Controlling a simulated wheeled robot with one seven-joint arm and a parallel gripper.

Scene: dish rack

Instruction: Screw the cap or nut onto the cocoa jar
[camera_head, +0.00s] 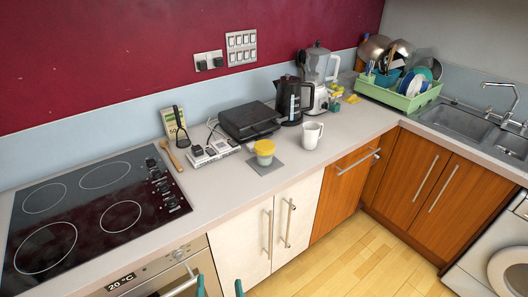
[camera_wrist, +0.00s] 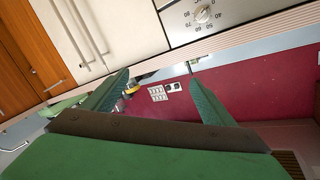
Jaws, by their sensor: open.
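A small jar with a yellow cap on top (camera_head: 264,149), which looks like the cocoa jar, stands upright on a grey square mat (camera_head: 258,167) on the counter. Its pale greenish body shows below the cap; I cannot tell how tightly the cap sits. My gripper (camera_head: 220,287) shows only as two teal fingertips at the bottom edge of the head view, low in front of the oven and well short of the jar. In the wrist view my gripper (camera_wrist: 158,92) is open and empty, its fingers wide apart. A small yellow patch shows beside the left finger there.
A white mug (camera_head: 312,135) stands right of the jar, with a black kettle (camera_head: 289,100) and a black appliance (camera_head: 249,119) behind. Small white boxes (camera_head: 210,153) lie to its left. The hob (camera_head: 90,210) fills the left counter. The counter front before the mat is clear.

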